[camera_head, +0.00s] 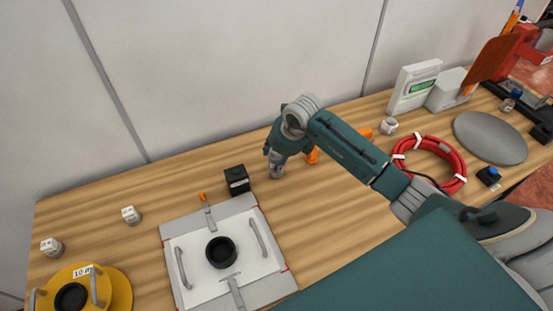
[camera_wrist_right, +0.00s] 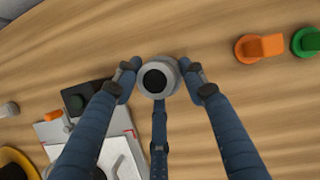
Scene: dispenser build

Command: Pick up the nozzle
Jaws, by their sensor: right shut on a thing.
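The nozzle (camera_wrist_right: 158,77) is a light grey round piece with a dark hole in its top. In the right wrist view it sits between the fingers of my right gripper (camera_wrist_right: 160,75), which is shut on it. In the head view my right gripper (camera_head: 276,164) points down at the table, right of the black block, and mostly hides the nozzle. I cannot tell whether the nozzle touches the table. My left gripper is not in view.
A black block (camera_head: 237,180) and a grey fixture plate (camera_head: 270,265) with handles stand to the left. An orange knob-like part (camera_wrist_right: 258,47) and a green one (camera_wrist_right: 307,41) are to the right in the wrist view. A red coiled hose (camera_head: 460,165) lies further right.

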